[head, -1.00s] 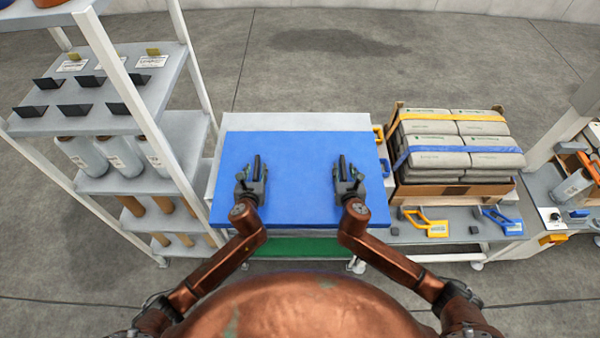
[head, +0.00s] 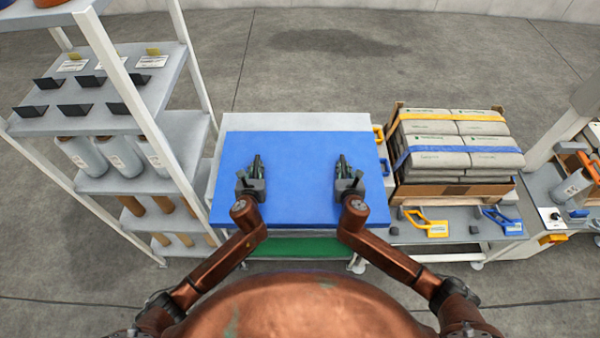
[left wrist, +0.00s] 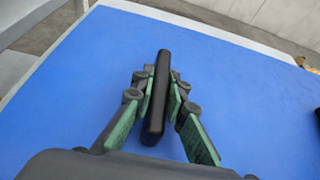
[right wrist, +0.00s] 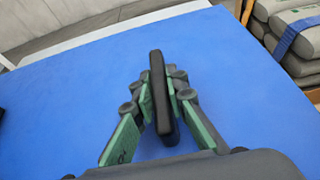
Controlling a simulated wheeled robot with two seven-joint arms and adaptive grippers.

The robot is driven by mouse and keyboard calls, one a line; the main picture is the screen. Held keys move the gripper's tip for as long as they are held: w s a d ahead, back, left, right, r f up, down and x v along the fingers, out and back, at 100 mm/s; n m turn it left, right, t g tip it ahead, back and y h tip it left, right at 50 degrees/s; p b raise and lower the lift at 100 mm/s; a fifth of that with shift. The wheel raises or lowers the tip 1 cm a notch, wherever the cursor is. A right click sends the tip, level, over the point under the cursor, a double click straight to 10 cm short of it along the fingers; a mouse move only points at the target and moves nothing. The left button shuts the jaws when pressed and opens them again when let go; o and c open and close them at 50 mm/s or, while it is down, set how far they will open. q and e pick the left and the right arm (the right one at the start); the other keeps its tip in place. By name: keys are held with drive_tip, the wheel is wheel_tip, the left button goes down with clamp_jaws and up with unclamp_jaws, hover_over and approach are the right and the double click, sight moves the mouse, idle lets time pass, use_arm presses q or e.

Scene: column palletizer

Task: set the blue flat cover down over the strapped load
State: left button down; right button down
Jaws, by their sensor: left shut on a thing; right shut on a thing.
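The blue flat cover (head: 300,190) lies flat on a light grey table in the middle of the head view. It has two black bar handles. My left gripper (head: 254,165) is shut on the left handle, which stands between its fingers in the left wrist view (left wrist: 158,95). My right gripper (head: 345,165) is shut on the right handle, seen in the right wrist view (right wrist: 160,95). The strapped load (head: 458,150) of grey bags sits to the right, with a yellow and a blue strap around it, on a brown wooden base.
A shelf rack (head: 140,75) with grey cylinders and brown tubes stands close on the left. Yellow and blue strap tools (head: 428,224) lie on the bench in front of the load. A control box (head: 553,216) is at the far right. Open floor lies behind.

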use_arm(q)
drive_tip(key=shift+r, duration=0.15)
use_arm(e)
drive_tip(key=shift+r, duration=0.1)
idle(0.6)
